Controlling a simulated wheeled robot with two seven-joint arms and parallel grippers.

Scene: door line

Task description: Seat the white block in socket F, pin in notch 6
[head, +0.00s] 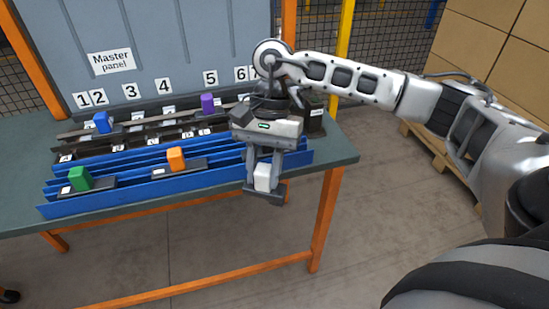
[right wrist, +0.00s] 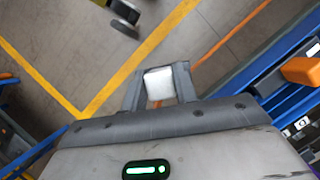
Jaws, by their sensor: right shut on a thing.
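My right gripper (head: 264,187) is shut on the white block (head: 263,174), held in front of the blue trays' right end, near the table's front edge. In the right wrist view the white block (right wrist: 159,84) sits between both fingers, with floor behind it. Its pin cannot be made out. The rack (head: 135,131) at the back of the table has small letter tags too small to read. Socket F and notch 6 cannot be picked out; my right gripper and wrist cover the rack's right part. The number 6 label (head: 240,74) shows on the panel. My left gripper is not in view.
A blue block (head: 101,122) and a purple block (head: 207,104) stand on the rack. A green block (head: 79,179) and an orange block (head: 176,158) stand in the blue trays (head: 130,198). The grey Master panel (head: 180,40) rises behind. The floor in front is clear.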

